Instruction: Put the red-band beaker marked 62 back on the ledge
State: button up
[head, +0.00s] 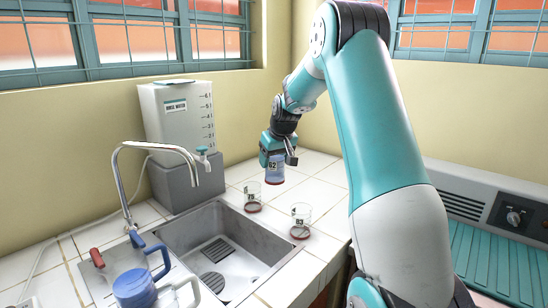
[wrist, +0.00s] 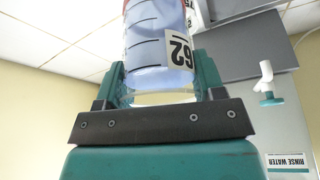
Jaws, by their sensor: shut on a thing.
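My gripper (head: 274,153) is shut on the red-band beaker marked 62 (head: 274,173), over the white tiled ledge (head: 325,178) behind the sink. The clear beaker hangs upright below the jaws in the head view, red band at its bottom. I cannot tell whether its base touches the tiles. In the wrist view the beaker (wrist: 157,40) sits between the teal fingers (wrist: 160,85), its label 62 upside down and its inside bluish.
Two red-banded beakers stand on the tiles: one (head: 252,194) with a hard-to-read number, one marked 83 (head: 300,219). A sink (head: 180,232), tap (head: 155,147) and rinse water tank (head: 178,118) are left. Blue-topped (head: 133,287) and red-handled (head: 97,258) vessels stand front left.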

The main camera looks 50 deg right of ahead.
notch_tip(320, 180, down, 14)
jog(key=shift+f+p, duration=0.25)
jog(key=shift+p, duration=0.6)
jog(key=shift+f, duration=0.15)
jog(key=o, duration=1.2)
jog(key=shift+c, duration=0.2)
